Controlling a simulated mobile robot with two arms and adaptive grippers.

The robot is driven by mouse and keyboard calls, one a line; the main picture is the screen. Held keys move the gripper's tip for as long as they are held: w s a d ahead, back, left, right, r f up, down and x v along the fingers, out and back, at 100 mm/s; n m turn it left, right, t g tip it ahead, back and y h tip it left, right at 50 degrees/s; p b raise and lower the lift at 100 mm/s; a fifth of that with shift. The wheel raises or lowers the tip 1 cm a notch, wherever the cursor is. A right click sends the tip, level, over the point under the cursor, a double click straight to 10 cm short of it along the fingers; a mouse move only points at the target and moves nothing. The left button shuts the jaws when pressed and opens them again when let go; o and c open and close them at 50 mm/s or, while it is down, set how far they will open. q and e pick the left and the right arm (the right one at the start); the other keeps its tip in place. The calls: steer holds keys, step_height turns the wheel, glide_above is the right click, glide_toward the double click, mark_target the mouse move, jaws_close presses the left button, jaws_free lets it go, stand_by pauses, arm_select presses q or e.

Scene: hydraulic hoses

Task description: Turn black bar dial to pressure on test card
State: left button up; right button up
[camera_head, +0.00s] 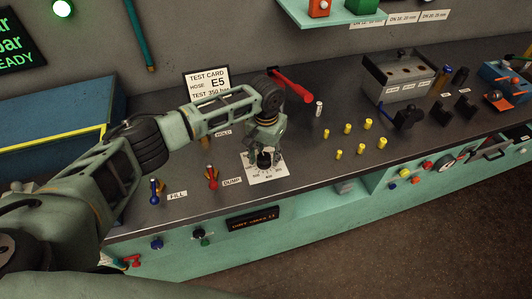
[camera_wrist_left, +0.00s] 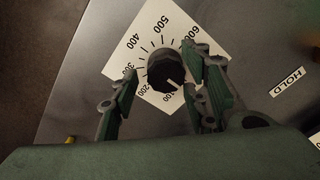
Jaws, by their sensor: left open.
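The black dial knob (camera_wrist_left: 168,72) sits on a white scale plate (camera_wrist_left: 150,40) marked in hundreds from 100 to 600. Its white mark points to the lower right, near the 100 label. My left gripper (camera_wrist_left: 163,80) is open, with one finger on each side of the knob; I cannot tell whether either touches it. In the head view the left gripper (camera_head: 265,146) points down over the dial (camera_head: 264,160) and partly hides it. The test card (camera_head: 208,82) stands behind my arm and reads hose E5, test 350 bar.
FILL (camera_head: 177,195), DUMP (camera_head: 232,181) and HOLD valve labels lie left of the dial, with a blue lever (camera_head: 154,190) and a red lever (camera_head: 212,178) beside them. Several yellow fittings (camera_head: 347,129) stand to the right. A red-handled tool (camera_head: 292,86) is behind the gripper.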

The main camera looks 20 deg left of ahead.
arm_select(q)
steer(key=c, duration=1)
